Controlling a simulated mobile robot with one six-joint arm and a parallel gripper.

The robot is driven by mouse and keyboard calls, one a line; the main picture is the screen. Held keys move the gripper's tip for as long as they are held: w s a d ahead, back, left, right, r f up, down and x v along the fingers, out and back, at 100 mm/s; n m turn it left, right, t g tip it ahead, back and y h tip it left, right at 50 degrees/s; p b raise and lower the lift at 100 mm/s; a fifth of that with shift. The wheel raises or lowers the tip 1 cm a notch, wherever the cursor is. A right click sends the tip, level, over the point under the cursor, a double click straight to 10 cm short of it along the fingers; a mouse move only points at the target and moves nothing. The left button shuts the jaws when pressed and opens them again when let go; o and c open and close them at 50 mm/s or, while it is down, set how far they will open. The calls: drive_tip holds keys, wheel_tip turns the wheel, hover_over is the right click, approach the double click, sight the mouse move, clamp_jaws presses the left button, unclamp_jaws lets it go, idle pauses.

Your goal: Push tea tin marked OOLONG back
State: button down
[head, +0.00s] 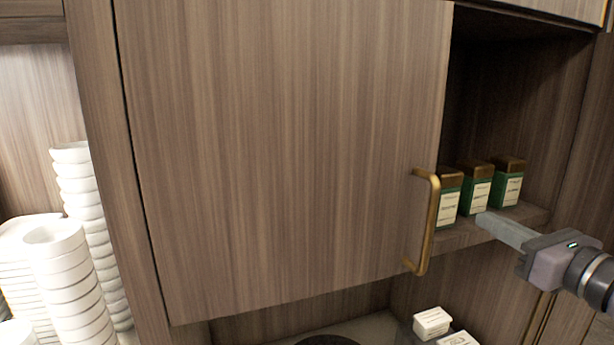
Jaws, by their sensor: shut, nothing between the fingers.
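Three green tea tins with brown lids and pale labels stand in a row on a shelf in the cabinet, in the head view: a left tin (447,201), a middle tin (476,189) and a right tin (508,184). The label print is too small to read, so I cannot tell which is OOLONG. The left tin is partly hidden behind the door's handle. My gripper (484,220) is shut and empty. Its tip shows just in front of the shelf's front edge, below the middle tin; I cannot tell whether it touches anything.
A wooden cabinet door (280,140) with a brass handle (430,222) covers the left of the cabinet. The shelf (532,214) has a little bare room at right. White bowls (65,260) are stacked at left. Small white boxes (432,322) lie below.

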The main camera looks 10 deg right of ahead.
sight(450, 202)
drive_tip(key=shift+w+a+p, duration=0.5)
drive_tip(key=shift+w+p, duration=0.05)
drive_tip(key=shift+w, duration=3.1)
drive_tip(key=shift+w+a+p, duration=0.55)
drive_tip(key=shift+w, duration=3.15)
drive_tip(key=shift+w+a+p, duration=0.5)
drive_tip(key=shift+w+p, duration=0.05)
drive_tip(key=shift+w, duration=3.1)
drive_tip(key=s+b, duration=0.1)
drive_tip(key=s, duration=0.3)
drive_tip(key=s+d+b, duration=0.1)
drive_tip(key=s, duration=0.3)
drive_tip(key=s+b, duration=0.1)
drive_tip(key=s, duration=0.3)
drive_tip(key=shift+s+d, duration=0.15)
drive_tip(key=shift+d, duration=0.2)
drive_tip(key=shift+w, duration=0.2)
drive_tip(key=shift+s, duration=0.1)
